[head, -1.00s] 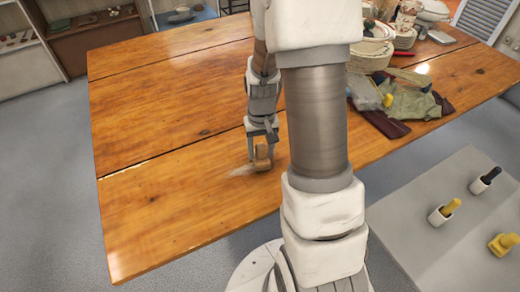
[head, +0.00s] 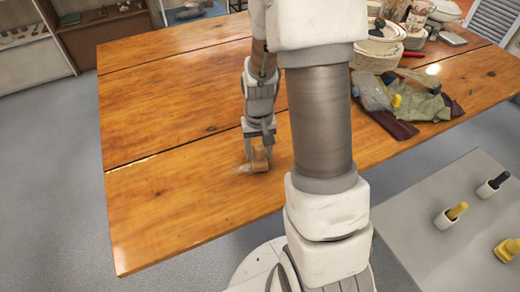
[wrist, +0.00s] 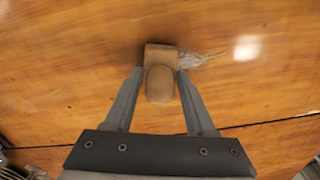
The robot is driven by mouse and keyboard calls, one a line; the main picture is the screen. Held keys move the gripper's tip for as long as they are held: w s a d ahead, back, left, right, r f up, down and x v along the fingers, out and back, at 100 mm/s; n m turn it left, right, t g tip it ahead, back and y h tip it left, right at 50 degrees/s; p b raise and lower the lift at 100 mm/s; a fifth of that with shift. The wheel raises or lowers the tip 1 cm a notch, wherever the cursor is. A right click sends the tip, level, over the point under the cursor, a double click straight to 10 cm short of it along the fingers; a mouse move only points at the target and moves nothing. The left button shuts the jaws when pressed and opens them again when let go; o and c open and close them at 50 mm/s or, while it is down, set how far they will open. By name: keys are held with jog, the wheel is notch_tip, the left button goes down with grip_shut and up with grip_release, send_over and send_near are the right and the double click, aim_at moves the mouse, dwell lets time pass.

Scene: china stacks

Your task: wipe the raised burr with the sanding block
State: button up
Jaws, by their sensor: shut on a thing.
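The sanding block (head: 260,158) is a small brown block with a rounded grip. My gripper (head: 258,148) is shut on it and holds it down at the wooden table top (head: 170,190). In the wrist view the block (wrist: 161,75) sits between the two fingertips of my gripper (wrist: 160,78). The raised burr (head: 242,168) is a pale, scratchy patch just left of the block in the head view. In the wrist view the burr (wrist: 198,59) shows at the block's right side. The block may cover part of it.
Stacked dishes (head: 376,50) and a pile of cloths (head: 415,102) lie on the table to the right, partly behind my arm. A grey side table (head: 450,225) at the lower right bears yellow and black handled tools in holders. The table's left part is clear.

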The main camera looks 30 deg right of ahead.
jog(key=shift+a, duration=0.1)
jog(key=shift+a, duration=1.2)
jog(key=shift+a, duration=0.15)
jog(key=shift+a, duration=1.2)
jog(key=shift+a, duration=1.3)
